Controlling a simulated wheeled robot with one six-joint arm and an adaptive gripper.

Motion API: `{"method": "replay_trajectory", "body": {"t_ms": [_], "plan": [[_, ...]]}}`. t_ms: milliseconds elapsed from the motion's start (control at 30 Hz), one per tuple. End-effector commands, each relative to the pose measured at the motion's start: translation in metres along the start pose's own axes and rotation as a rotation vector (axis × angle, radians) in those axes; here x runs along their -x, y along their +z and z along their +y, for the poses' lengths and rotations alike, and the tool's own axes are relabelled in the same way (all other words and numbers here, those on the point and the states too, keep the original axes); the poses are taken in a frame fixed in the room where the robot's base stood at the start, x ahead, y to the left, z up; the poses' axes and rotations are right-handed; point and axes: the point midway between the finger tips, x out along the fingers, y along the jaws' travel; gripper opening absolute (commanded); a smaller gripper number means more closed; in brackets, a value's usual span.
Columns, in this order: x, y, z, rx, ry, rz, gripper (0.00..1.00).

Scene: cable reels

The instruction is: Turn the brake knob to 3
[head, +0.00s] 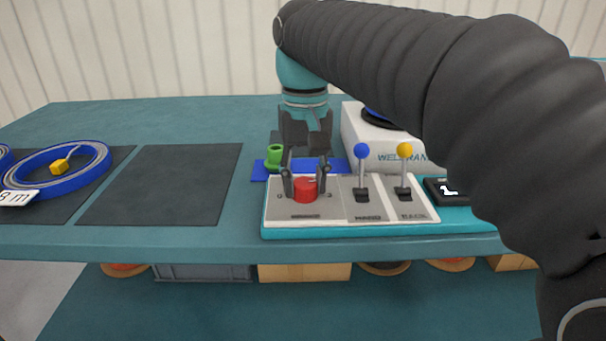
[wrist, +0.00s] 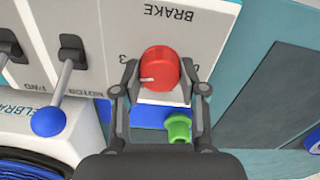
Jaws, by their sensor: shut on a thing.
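The red brake knob (head: 305,189) sits on a light grey panel (head: 330,208) at the front of the bench. In the wrist view the knob (wrist: 161,69) appears upside down under the word BRAKE, with a 3 at its left and a 0 at its right. Its white mark points left and slightly down, close to the 3 but a little off it. My gripper (head: 306,180) comes down from above, with one finger on each side of the knob, shut on it. In the wrist view my gripper (wrist: 160,72) partly hides the scale beside the knob.
A blue-knobbed lever (head: 361,152) and a yellow-knobbed lever (head: 404,151) stand right of the knob. A green part (head: 274,154) stands just behind the panel. A white machine (head: 360,135) is behind the levers. A dark mat (head: 165,185) at left is bare.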

Motion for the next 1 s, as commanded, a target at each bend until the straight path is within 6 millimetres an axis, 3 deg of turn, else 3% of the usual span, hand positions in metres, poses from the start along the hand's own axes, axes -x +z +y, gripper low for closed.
{"method": "replay_trajectory", "body": {"t_ms": [400,933,967,1000], "plan": [[-0.0011,0.0005,-0.0004,-0.18,0.0,-0.004,0.07],[-0.0011,0.0006,-0.0004,-0.203,0.0,-0.004,0.07],[-0.0011,0.0006,-0.0004,-0.203,0.0,-0.004,0.44],[-0.0011,0.0006,-0.0004,-0.203,0.0,-0.004,0.54]]}}
